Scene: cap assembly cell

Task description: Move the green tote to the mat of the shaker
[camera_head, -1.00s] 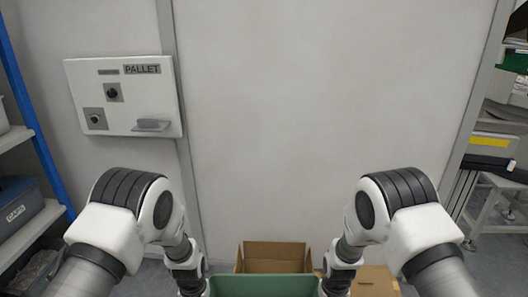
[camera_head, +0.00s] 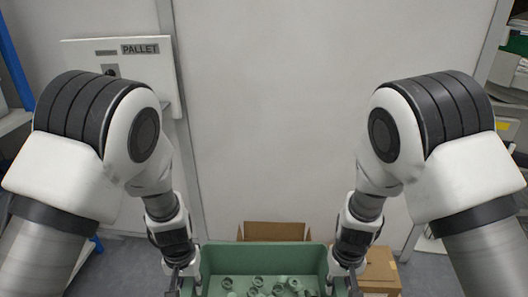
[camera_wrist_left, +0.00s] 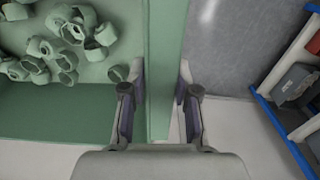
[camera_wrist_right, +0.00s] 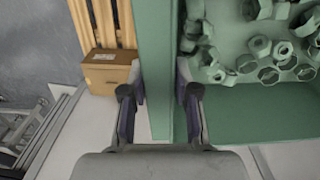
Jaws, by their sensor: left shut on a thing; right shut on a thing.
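The green tote (camera_head: 264,259) is at the bottom centre of the head view, with several loose green ring-shaped parts (camera_head: 258,286) inside. My left gripper (camera_head: 184,283) is shut on the tote's left side wall, and my right gripper (camera_head: 349,283) is shut on its right side wall. In the left wrist view the wall (camera_wrist_left: 164,60) stands between the left fingers (camera_wrist_left: 160,90). In the right wrist view the wall (camera_wrist_right: 155,60) stands between the right fingers (camera_wrist_right: 160,90). The tote's near side is cut off in the head view. I see no shaker or mat.
An open cardboard box (camera_head: 275,231) stands beyond the tote, and another cardboard box (camera_head: 381,268) is to its right. The right wrist view shows wooden slats (camera_wrist_right: 103,22) beside a cardboard box (camera_wrist_right: 108,72). A wall panel marked PALLET (camera_head: 150,62) is at the left.

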